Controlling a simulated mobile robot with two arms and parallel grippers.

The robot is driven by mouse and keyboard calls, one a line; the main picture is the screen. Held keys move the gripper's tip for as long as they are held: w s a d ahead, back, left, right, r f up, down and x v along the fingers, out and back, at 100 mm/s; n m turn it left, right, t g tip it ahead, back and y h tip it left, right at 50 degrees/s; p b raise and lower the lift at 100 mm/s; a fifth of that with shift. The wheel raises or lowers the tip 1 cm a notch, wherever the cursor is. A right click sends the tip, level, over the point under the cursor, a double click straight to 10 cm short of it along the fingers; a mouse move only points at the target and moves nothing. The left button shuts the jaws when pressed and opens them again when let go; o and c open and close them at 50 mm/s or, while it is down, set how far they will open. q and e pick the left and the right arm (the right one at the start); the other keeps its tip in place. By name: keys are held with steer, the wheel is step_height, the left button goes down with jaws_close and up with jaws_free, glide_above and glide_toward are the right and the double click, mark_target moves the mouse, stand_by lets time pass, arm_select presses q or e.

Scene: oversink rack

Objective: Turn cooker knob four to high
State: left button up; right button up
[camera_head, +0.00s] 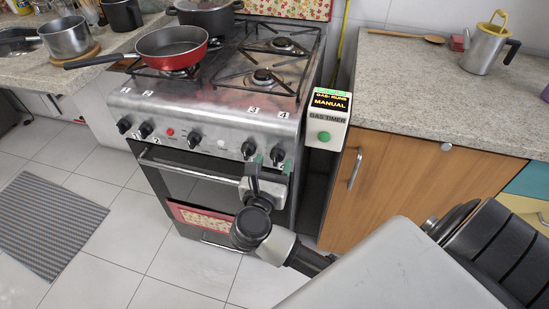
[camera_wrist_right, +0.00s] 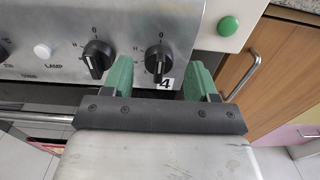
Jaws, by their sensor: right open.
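Knob four (camera_head: 277,155) is a black knob at the right end of the cooker's steel front panel. It also shows in the right wrist view (camera_wrist_right: 159,60), above a "4" label, with a "0" mark above it. A white line shows on the lower part of its handle. My right gripper (camera_head: 273,164) is open in front of the panel. In the wrist view, its green fingers (camera_wrist_right: 159,80) are to the left and right of the lower part of the knob, with gaps. Whether they reach its depth I cannot tell. My left gripper is in no view.
Knob three (camera_wrist_right: 98,58) is just left of the left finger. The gas timer box (camera_head: 327,118), with a green button and "MANUAL" display, hangs close to the right. A red pan (camera_head: 172,43) sits on the hob, handle over the left edge. A wooden cabinet (camera_head: 400,190) stands at right.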

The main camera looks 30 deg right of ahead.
steer(key=shift+x, duration=1)
steer(key=c, duration=0.8)
steer(key=shift+c, duration=0.2)
